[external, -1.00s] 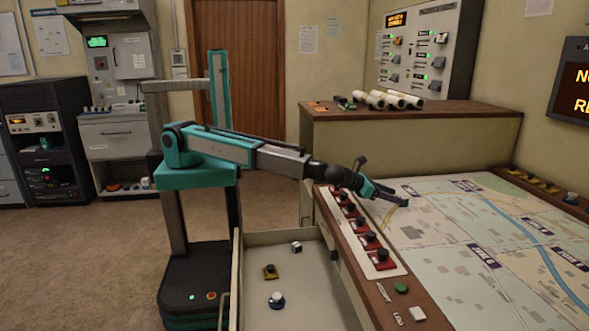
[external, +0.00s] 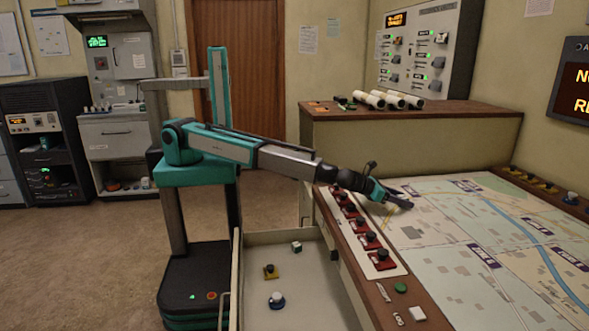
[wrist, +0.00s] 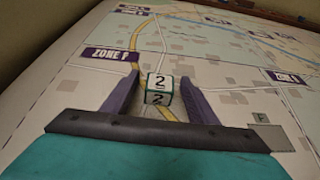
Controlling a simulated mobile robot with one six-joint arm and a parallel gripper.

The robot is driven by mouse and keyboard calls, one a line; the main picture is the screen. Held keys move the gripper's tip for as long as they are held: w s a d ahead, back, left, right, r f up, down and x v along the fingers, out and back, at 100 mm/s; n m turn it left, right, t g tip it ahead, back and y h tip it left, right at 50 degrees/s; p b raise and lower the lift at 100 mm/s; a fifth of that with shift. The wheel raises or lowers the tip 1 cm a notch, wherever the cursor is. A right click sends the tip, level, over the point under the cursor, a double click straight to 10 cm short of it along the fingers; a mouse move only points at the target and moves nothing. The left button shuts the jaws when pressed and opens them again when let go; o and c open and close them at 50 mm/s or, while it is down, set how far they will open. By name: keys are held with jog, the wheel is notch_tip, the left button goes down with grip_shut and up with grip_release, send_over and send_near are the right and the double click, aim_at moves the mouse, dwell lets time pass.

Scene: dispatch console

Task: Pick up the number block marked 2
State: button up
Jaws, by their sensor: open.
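The number block marked 2 (wrist: 158,88) is a small white cube with dark-green edges on the map in the wrist view, with a 2 on both faces that show. My gripper (wrist: 157,88) is open, with one purple finger on each side of the block and a visible gap to each. In the external view my gripper (external: 396,200) is low over the near left part of the map table (external: 450,255). The block cannot be made out there.
A strip of red bases with black knobs (external: 369,241) runs along the table's wooden edge, close below my forearm. Open map lies to the right.

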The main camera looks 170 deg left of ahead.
jog(key=shift+a+f, duration=0.2)
jog(key=shift+a, duration=0.2)
jog(key=shift+c, duration=0.4)
jog(key=c, duration=1)
